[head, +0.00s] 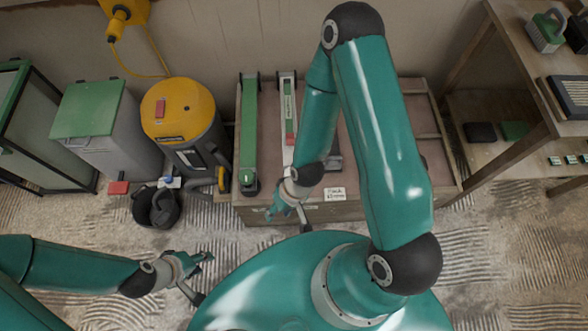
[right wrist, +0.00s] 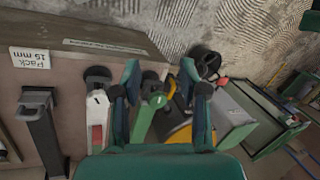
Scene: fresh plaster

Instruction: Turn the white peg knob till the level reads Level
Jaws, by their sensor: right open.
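A white bar (head: 288,105) with lettering and a red stretch lies on the bench, between a green bar (head: 249,125) and a dark one mostly behind my arm. The right wrist view shows the white bar (right wrist: 98,112) with a round dark end piece (right wrist: 97,75). I cannot make out a white peg knob or a level reading. My right gripper (head: 288,217) is open and empty at the bench's front edge; in the right wrist view its fingers (right wrist: 158,85) frame the green bar's end (right wrist: 154,99). My left gripper (head: 204,277) is open and empty over the floor.
The bench (head: 218,215) carries a "Pack 15 mm" label (head: 334,194). A yellow-topped vacuum (head: 180,105), a green-lidded bin (head: 88,108) and a black bucket (head: 144,208) stand to its left. A wooden shelf (head: 520,95) is at the right. The combed floor in front is open.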

